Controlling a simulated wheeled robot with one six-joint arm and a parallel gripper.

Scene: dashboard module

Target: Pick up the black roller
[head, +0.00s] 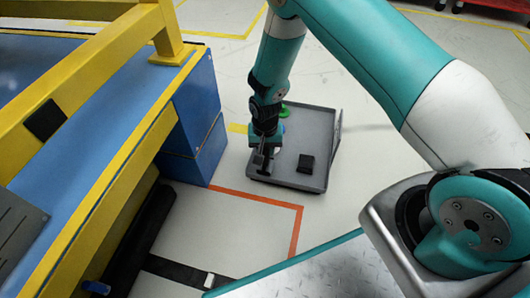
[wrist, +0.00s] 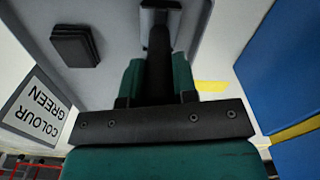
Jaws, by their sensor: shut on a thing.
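My gripper (head: 265,140) points down over the left part of a grey tray on the floor. In the wrist view, its green fingers (wrist: 159,72) are shut on the black roller (wrist: 160,48), a dark bar running up between them to a wider end at the top edge. In the head view the lower part of the black roller (head: 263,160) shows below the fingers, over the tray. I cannot tell whether it touches the tray floor. The fingers hide part of it.
The grey tray (head: 325,150) also holds a black block (head: 306,163), seen in the wrist view too (wrist: 75,46). A green thing (head: 284,111) is behind my gripper. A "COLOUR GREEN" sign (wrist: 38,108) is at left. A blue-and-yellow structure (head: 198,115) stands close left of the tray.

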